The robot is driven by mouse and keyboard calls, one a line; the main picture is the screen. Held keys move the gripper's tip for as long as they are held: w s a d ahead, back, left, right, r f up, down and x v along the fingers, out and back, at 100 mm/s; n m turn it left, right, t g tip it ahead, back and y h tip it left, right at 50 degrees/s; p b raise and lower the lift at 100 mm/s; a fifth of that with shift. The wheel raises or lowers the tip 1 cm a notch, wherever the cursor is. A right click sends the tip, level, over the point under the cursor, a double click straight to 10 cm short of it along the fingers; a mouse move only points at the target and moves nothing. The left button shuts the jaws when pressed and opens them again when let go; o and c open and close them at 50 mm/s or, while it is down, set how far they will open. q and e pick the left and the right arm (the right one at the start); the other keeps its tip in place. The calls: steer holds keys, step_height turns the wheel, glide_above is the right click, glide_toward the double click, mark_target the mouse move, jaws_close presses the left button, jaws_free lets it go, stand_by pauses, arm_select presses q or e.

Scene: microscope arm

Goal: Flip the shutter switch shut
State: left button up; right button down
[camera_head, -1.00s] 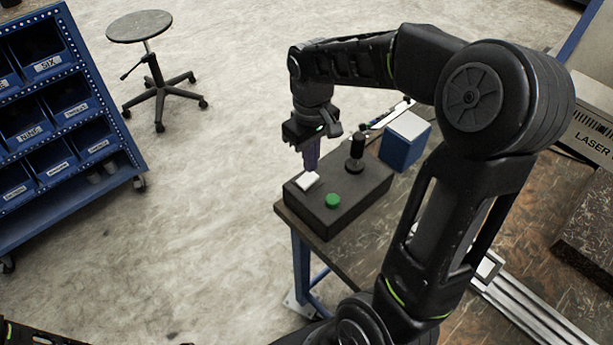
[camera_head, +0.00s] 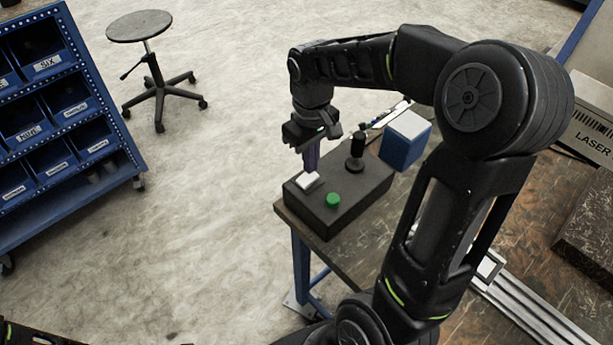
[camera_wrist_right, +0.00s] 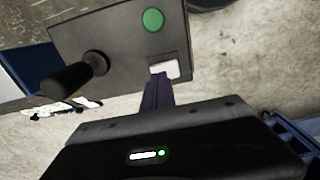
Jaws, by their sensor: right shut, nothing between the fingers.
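The dark control box (camera_head: 348,206) sits at the near-left corner of the bench. On it are a white rocker switch (camera_head: 308,181), a green round button (camera_head: 333,200) and a black lever with a knob (camera_head: 356,150). My right gripper (camera_head: 311,167) is shut and empty, pointing down with its fingertips at the white switch. In the right wrist view the closed fingers (camera_wrist_right: 158,82) reach the white switch (camera_wrist_right: 164,69) and cover part of it. Whether they touch it, I cannot tell. The green button (camera_wrist_right: 153,20) and lever (camera_wrist_right: 75,79) show there too. My left gripper is not visible.
A blue box with a white top (camera_head: 404,143) stands behind the control box. The wooden bench (camera_head: 351,246) extends right, with a metal rail (camera_head: 533,318) and a unit marked LASER (camera_head: 592,127). A blue bin rack (camera_head: 60,130) and a stool (camera_head: 140,27) stand on the floor at left.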

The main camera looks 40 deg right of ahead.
steer(key=shift+f+b, duration=0.7)
steer(key=shift+f, duration=0.3)
steer(key=shift+r, duration=0.1)
stand_by(0.3)
step_height(320, 180, up, 7)
steer(key=p, duration=0.5)
steer(key=shift+p, duration=0.4)
